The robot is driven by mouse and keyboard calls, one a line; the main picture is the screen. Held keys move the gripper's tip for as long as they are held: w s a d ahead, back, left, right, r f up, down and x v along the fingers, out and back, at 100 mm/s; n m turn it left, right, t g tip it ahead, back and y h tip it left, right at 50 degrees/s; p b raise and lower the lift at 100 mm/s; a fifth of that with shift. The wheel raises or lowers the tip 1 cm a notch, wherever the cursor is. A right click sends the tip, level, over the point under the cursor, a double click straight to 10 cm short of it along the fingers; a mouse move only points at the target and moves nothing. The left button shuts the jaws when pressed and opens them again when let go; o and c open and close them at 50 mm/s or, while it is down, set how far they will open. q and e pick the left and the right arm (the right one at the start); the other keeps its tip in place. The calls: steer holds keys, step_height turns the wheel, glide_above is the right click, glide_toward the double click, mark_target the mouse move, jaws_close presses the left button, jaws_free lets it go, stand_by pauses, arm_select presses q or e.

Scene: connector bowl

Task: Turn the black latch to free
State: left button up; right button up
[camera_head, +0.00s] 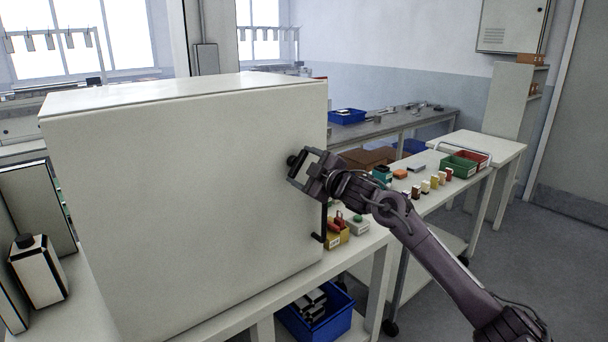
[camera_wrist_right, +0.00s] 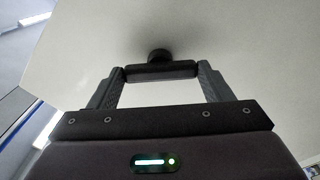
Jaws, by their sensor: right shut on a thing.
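The black latch (camera_head: 292,161) sits on the front of a large white cabinet (camera_head: 180,190), near its right edge. In the right wrist view the latch (camera_wrist_right: 160,71) is a dark bar on a round hub fixed to the white face. The bar lies across the picture between the two fingertips. My right gripper (camera_head: 301,166) is shut on the latch, with a finger at each end of the bar. The gripper hides part of the latch in the head view. A black handle (camera_head: 323,224) shows lower on the cabinet's right edge. My left gripper is not in view.
The cabinet stands on a white bench. Right of it are a yellow bin (camera_head: 336,236), small coloured parts, and green (camera_head: 459,166) and red bins. A blue crate (camera_head: 318,318) is below the bench. A black-and-white container (camera_head: 38,272) stands at the left.

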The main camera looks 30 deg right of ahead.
steer(key=n+b, duration=0.2)
steer(key=n, duration=0.2)
steer(key=shift+f, duration=0.15)
steer(key=shift+n+b, duration=0.8)
steer(key=shift+n, duration=1)
steer(key=o, duration=1)
